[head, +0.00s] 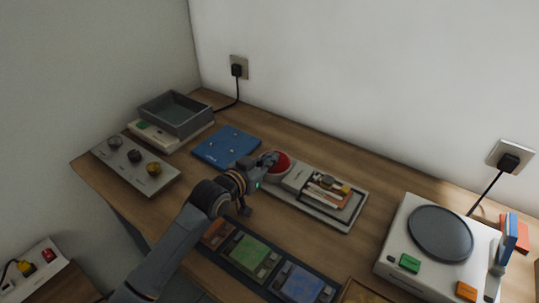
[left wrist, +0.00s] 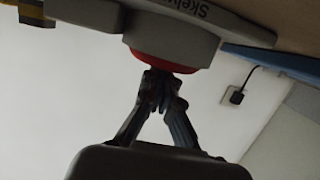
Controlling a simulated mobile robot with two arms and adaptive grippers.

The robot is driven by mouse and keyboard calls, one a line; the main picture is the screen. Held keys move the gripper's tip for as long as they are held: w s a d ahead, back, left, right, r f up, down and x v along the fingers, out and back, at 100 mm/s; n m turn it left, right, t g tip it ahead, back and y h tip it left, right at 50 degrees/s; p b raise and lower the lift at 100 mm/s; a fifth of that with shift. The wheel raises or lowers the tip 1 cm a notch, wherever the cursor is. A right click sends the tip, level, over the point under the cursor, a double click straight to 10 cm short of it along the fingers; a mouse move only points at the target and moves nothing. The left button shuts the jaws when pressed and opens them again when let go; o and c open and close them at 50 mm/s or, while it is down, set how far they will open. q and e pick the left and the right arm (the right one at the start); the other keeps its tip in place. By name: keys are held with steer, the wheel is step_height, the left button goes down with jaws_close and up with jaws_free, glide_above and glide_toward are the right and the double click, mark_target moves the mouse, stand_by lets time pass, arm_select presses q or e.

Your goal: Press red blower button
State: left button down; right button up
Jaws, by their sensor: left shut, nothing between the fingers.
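The large round red button (head: 280,164) sits on the left end of a pale device (head: 318,214) on the wooden table. My left gripper (head: 268,161) comes in from the left in the head view, with its fingertips beside the button and partly covering it. The left wrist view is upside down. There the closed, empty fingertips (left wrist: 160,80) lie right at the edge of the red button (left wrist: 162,63). I cannot tell whether they touch or press it. Part of a printed label shows on the pale device there. My right gripper is not in view.
A blue board (head: 226,146), a grey bin (head: 175,113) and a knob panel (head: 135,166) stand to the left. Colored modules (head: 252,254) lie in front. A turntable-like device (head: 440,235) stands at right. Walls with sockets close off the back.

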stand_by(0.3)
arm_select(q)
step_height(320, 180, up, 5)
steer(key=p, duration=0.5)
steer(key=shift+w, duration=0.1)
steer(key=shift+s+a+f+b, duration=0.2)
steer(key=shift+s+a+b, duration=0.15)
steer(key=shift+s, duration=0.15)
steer(key=shift+s+a+f+b, duration=0.2)
steer(key=shift+s+b, duration=0.1)
steer(key=shift+s, duration=0.2)
steer(key=v, duration=0.8)
steer(key=shift+r+b, duration=0.15)
steer(key=shift+b, duration=0.25)
steer(key=shift+w, duration=0.15)
